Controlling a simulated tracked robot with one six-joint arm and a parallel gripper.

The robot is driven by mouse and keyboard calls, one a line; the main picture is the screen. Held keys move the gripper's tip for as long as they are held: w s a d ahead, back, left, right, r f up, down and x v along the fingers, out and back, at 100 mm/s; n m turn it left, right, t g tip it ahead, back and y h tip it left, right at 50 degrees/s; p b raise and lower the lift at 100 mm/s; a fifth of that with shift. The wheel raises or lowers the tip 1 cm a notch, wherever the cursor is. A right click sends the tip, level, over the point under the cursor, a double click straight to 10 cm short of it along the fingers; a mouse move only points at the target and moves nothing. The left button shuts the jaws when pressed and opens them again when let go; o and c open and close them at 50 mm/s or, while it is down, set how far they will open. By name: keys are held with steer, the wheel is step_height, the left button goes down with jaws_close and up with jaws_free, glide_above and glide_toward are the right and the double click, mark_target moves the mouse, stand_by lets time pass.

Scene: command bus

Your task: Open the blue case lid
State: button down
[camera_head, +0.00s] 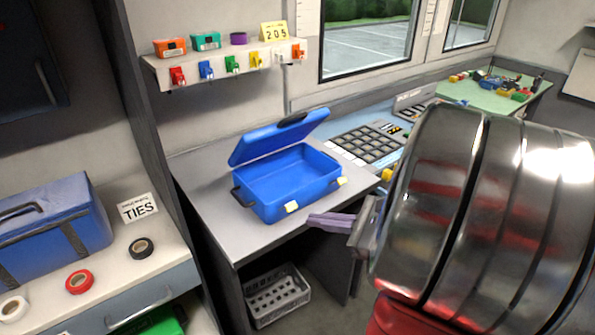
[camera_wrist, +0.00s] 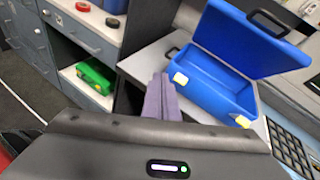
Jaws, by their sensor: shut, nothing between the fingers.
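The blue case (camera_head: 287,188) stands on the grey desk, and its lid (camera_head: 277,138) is raised, tilted back over the far side. The open inside of the case looks empty. The lid has a dark handle, and two pale yellow latches show on the front of the case. In the wrist view the case (camera_wrist: 210,88) is at the upper right with its lid (camera_wrist: 250,40) standing up. My gripper (camera_head: 312,221) is in front of the desk, just right of and below the case's near corner, apart from it. Its purple fingers (camera_wrist: 163,80) are shut and empty.
The desk (camera_head: 205,190) has bare room left of the case. A keypad panel (camera_head: 367,145) lies to its right. A shelf (camera_head: 225,65) with small boxes and coloured hooks hangs above. A grey crate (camera_head: 278,297) sits under the desk. A blue bag (camera_head: 50,225) stands on the left counter.

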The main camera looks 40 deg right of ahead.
steer(key=s+d+m+t+h, duration=0.1)
steer(key=s+d+m+h, duration=0.1)
steer(key=d, duration=0.3)
steer(key=s+d+m+t+h, duration=0.1)
steer(key=d+m+t+h, duration=0.1)
steer(key=d+m, duration=0.2)
steer(key=d, duration=0.2)
steer(key=shift+s+d+r+m+t+h, duration=0.3)
steer(key=shift+s+m+h, duration=0.1)
steer(key=shift+w, duration=0.1)
steer(key=w+a, duration=0.1)
steer(key=w, duration=2.5)
steer(key=shift+w, duration=0.1)
